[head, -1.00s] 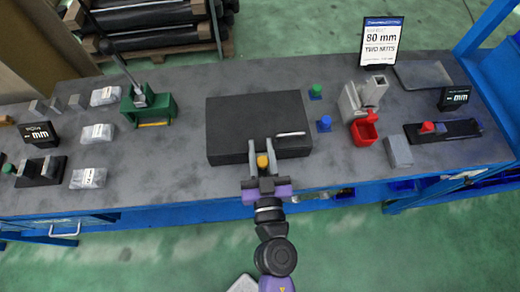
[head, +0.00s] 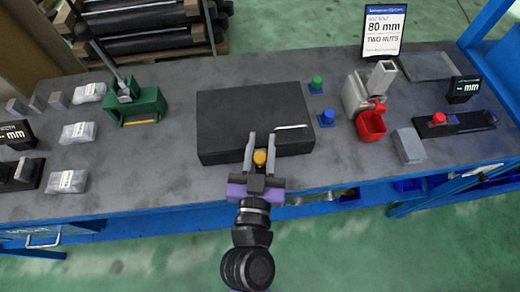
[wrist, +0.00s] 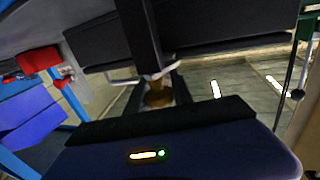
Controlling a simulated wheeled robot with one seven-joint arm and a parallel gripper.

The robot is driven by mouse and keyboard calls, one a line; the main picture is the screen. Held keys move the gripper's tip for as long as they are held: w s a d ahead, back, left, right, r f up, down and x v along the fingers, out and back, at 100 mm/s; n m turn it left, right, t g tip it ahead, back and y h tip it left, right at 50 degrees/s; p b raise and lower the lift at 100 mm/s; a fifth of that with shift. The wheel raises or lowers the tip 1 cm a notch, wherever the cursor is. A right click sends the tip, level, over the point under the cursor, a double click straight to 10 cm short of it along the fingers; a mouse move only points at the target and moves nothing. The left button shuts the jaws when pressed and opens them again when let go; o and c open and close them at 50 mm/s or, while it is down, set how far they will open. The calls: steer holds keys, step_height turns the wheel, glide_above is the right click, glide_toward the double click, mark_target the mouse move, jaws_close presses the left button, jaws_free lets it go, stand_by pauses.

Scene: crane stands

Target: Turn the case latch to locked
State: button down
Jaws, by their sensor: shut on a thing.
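The black case (head: 250,115) lies flat on the grey bench top, with a light metal handle (head: 291,127) at its right front. The yellow-brown latch (head: 260,157) is at the middle of the case's front edge. My gripper (head: 260,150) reaches in from the front with its two grey fingers on either side of the latch, shut on it. In the wrist view the latch (wrist: 158,92) shows between the fingers, partly hidden by them, so its exact turn cannot be told. The handle also shows in the wrist view (wrist: 125,77).
A green press (head: 135,105) stands left of the case. A sign (head: 384,31) stands at the back. Bench space directly left of the case is clear.

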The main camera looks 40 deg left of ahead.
mark_target(256, 163)
steer(key=shift+w+d+f+m+t+h+b, duration=0.1)
steer(key=shift+m+t+h+b, duration=0.6)
steer(key=shift+b, duration=1)
steer(key=shift+w+d+f+m+t+h+b, duration=0.15)
steer(key=shift+m+h+b, duration=0.55)
steer(key=shift+b, duration=0.95)
steer(key=h+b, duration=0.1)
steer(key=m+t+h, duration=0.1)
steer(key=shift+d+r+h+b, duration=0.1)
steer(key=shift+r+h+b, duration=0.15)
steer(key=shift+h+b, duration=0.15)
steer(key=shift+d+r+m+t+h+b, duration=0.1)
steer(key=shift+d+m+t+h+b, duration=0.1)
steer(key=shift+m+h, duration=0.5)
steer(key=shift+d+m+t+h+b, duration=0.15)
steer(key=shift+m+h, duration=0.35)
steer(key=shift+h, duration=0.4)
steer(key=shift+w+h, duration=0.1)
steer(key=shift+h, duration=0.2)
steer(key=c, duration=1.1)
jaws_free()
steer(key=shift+s+d+b, duration=0.2)
steer(key=shift+s+b, duration=0.05)
steer(key=shift+s, duration=1.75)
steer(key=shift+s+d+b, duration=0.15)
steer(key=shift+s+b, duration=0.1)
steer(key=shift+s, duration=1.7)
